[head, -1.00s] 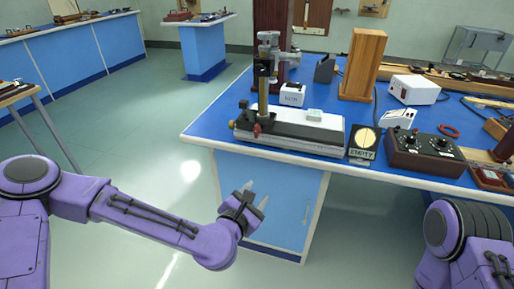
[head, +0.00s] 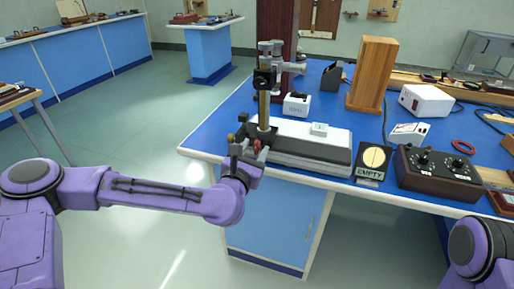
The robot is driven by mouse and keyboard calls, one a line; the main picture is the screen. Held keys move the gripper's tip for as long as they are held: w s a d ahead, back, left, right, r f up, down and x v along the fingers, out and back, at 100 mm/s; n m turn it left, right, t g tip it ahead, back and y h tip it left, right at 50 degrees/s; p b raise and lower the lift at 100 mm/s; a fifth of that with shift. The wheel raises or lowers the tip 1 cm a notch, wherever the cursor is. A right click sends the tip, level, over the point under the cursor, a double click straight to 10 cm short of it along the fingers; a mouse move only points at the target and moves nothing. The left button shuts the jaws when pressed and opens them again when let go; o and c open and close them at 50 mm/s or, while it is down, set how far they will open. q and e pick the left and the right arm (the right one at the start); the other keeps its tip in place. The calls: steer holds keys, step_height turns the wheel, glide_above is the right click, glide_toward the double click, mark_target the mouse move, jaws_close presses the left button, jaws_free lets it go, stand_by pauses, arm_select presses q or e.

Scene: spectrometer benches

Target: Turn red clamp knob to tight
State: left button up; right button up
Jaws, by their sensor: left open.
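The red clamp knob (head: 258,143) is small and sits at the foot of the brass post (head: 264,110). The post stands on the near left end of a grey-and-white instrument base (head: 325,150) on the blue bench. My left gripper (head: 248,149) is open at the left end of this base, right by the red knob. Its fingers overlap the knob in the head view and partly hide it. I cannot tell whether they touch it or are around it. My right gripper is out of view; only part of my right arm shows at lower right.
A round dial with an EMPTY sign (head: 371,162) and a dark two-knob box (head: 439,170) stand right of the base. A small white box (head: 297,104) and a wooden block (head: 372,75) stand behind. The floor left of the bench (head: 140,125) is clear.

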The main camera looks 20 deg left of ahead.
arm_select(q)
steer(key=shift+d, duration=0.1)
steer(key=shift+c, duration=0.4)
steer(key=shift+d, duration=0.1)
jaws_close()
steer(key=shift+m, duration=0.4)
steer(key=m, duration=0.3)
steer(key=shift+r, duration=0.1)
steer(key=m, duration=0.4)
steer(key=shift+m, duration=0.3)
steer(key=m, duration=0.4)
steer(key=shift+m+p, duration=0.3)
steer(key=shift+p, duration=0.05)
steer(key=m, duration=0.4)
steer(key=shift+m+p, duration=0.3)
steer(key=shift+m, duration=0.4)
